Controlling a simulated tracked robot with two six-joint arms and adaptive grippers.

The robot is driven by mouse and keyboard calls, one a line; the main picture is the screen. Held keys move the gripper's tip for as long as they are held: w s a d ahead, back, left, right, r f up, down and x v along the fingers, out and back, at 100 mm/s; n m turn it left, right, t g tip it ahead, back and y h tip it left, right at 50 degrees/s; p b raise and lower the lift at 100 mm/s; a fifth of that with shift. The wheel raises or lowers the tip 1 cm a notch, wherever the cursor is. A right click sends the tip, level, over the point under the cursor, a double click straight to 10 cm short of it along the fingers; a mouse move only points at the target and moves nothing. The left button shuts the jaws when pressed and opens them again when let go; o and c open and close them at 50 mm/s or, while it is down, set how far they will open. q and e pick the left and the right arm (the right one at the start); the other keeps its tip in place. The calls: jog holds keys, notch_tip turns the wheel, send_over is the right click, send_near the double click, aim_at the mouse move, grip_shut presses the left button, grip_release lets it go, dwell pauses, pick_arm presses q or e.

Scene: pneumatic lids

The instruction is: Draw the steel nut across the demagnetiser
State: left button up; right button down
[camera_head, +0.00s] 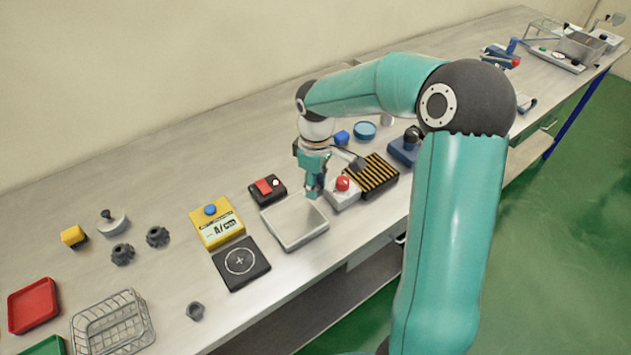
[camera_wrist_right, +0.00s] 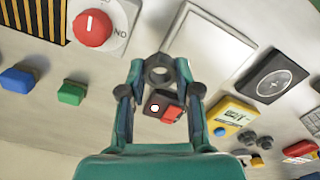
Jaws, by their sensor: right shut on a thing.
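My right gripper (camera_head: 314,192) is shut on the steel nut, a dark grey ring (camera_wrist_right: 159,70) between the fingertips in the right wrist view. In the head view the nut is hidden or too small to make out. The gripper points down at the far right corner of a pale grey square plate (camera_head: 293,226); the height of the nut above it is unclear. A black switch box (camera_head: 267,190) with a red rocker stands behind the plate. No readable label marks the demagnetiser; the plate with this switch box looks like it. My left gripper is not in view.
A red-knobbed box (camera_head: 342,194) and black-and-yellow striped block (camera_head: 372,176) stand close right of the plate. A yellow meter (camera_head: 216,222) and black crosshair pad (camera_head: 241,262) stand left. A wire basket (camera_head: 112,322) and red tray (camera_head: 33,305) are farther left.

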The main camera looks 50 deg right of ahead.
aim_at(294, 216)
jog(key=shift+s+f+b, duration=0.1)
jog(key=shift+f+b, duration=1)
jog(key=shift+f, duration=0.5)
jog(key=shift+w+a+b, duration=0.1)
jog(key=shift+w+a, duration=0.15)
jog(key=shift+a, duration=0.8)
jog(key=shift+w+a+b, duration=0.15)
jog(key=shift+w+a, duration=0.1)
jog(key=shift+a, duration=0.8)
jog(key=shift+w+a+b, duration=0.1)
jog(key=shift+w+a, duration=0.15)
jog(key=shift+a, duration=0.8)
jog(key=shift+w+a, duration=0.3)
jog(key=shift+a, duration=0.9)
jog(key=shift+w+a, duration=0.3)
jog(key=shift+a, duration=0.95)
jog(key=shift+w+a, duration=0.3)
jog(key=shift+a, duration=0.9)
jog(key=shift+a+r, duration=0.15)
jog(key=shift+a, duration=0.05)
jog(key=shift+w+a+r+p, duration=0.1)
jog(key=shift+a+r+p, duration=0.3)
jog(key=shift+r, duration=0.15)
jog(key=shift+w+a+r+p, duration=0.1)
jog(key=shift+a+r+p, duration=0.15)
jog(key=shift+r+p, duration=1.45)
jog(key=shift+r, duration=0.65)
jog(key=shift+f, duration=0.1)
